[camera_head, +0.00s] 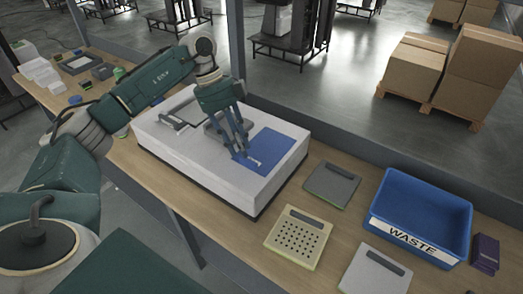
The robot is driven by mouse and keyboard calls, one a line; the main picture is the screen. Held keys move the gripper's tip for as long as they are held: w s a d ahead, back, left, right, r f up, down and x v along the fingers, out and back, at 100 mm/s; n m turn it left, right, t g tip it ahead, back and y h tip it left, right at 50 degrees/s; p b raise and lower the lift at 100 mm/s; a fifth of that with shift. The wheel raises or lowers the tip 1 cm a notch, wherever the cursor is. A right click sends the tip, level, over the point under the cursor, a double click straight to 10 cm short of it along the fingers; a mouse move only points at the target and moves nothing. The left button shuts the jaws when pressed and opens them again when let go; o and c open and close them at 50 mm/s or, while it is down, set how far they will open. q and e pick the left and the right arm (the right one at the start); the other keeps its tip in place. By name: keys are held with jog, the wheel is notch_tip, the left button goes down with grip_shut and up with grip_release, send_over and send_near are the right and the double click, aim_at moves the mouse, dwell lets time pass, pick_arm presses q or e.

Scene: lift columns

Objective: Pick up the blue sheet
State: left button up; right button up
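The blue sheet (280,146) lies flat on top of a white block-like box (188,160), toward its right end. My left gripper (246,158) reaches down from the left over the box. Its fingertips are at the sheet's left front part, touching it or just above it; I cannot tell which. The fingers are close together and partly blend with the sheet, so I cannot tell whether they are shut or hold an edge. The fingers hide part of the sheet's left side. My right gripper is not in view.
A blue bin marked WASTE (377,203) stands at the right on the wooden table (235,228). A dark plate (331,188), a perforated beige plate (297,243) and a light plate (372,278) lie nearby. A post (236,45) rises behind the box. Cardboard boxes (414,70) stand beyond the table.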

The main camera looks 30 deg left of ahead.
aim_at(247, 161)
pick_arm(q)
jog(key=p+x, duration=0.2)
jog(key=x, duration=0.2)
jog(key=shift+w+f, duration=0.15)
jog(key=shift+f, duration=0.15)
grip_shut()
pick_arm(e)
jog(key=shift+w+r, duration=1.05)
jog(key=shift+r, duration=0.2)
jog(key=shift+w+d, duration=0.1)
